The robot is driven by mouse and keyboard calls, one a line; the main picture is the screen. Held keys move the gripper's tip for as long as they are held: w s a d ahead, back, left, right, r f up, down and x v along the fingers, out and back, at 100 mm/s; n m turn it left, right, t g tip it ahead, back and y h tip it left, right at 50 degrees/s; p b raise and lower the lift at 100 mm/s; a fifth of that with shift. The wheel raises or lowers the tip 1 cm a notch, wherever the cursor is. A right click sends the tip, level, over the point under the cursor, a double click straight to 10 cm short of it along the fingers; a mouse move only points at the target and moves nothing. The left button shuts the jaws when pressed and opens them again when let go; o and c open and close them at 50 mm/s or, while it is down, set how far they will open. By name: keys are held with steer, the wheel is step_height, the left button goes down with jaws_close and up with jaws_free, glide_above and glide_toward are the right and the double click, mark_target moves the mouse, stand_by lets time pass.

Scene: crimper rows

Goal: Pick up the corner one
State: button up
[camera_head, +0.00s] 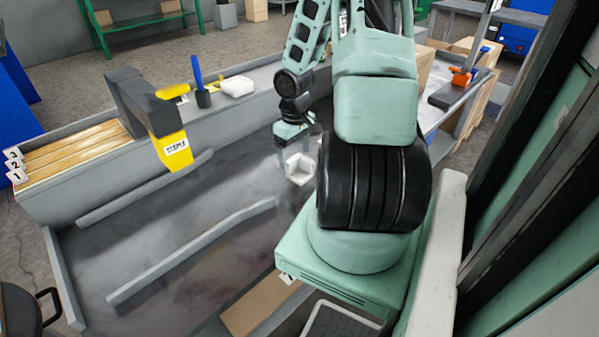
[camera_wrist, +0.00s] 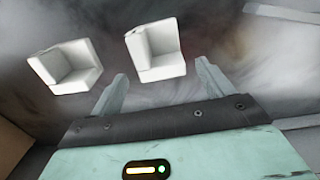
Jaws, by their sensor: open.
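Two white corner-shaped pieces with three walls each show in the wrist view. One corner piece (camera_wrist: 158,52) lies just ahead of and between my fingertips; the other corner piece (camera_wrist: 66,68) lies to the left, outside my left finger. In the head view one white corner piece (camera_head: 300,170) shows below my gripper (camera_head: 299,152), on the grey surface; I cannot tell which of the two it is. My gripper (camera_wrist: 162,72) is open and empty, with its fingers spread. Whether a finger touches the nearer piece cannot be told.
Grey rails (camera_head: 190,250) cross the grey work surface at the left. A yellow and dark grey crimper-like tool (camera_head: 172,150) stands on the back ledge. A cup with a blue handle (camera_head: 203,98) and a white block (camera_head: 237,86) stand beyond. Numbered wooden slats (camera_head: 75,150) lie far left.

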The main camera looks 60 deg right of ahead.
mark_target(294, 158)
step_height(294, 158, down, 4)
steer(key=shift+w+b, duration=0.15)
steer(key=shift+b, duration=0.5)
steer(key=c, duration=1)
steer(key=shift+c, duration=0.2)
steer(key=shift+r, duration=0.15)
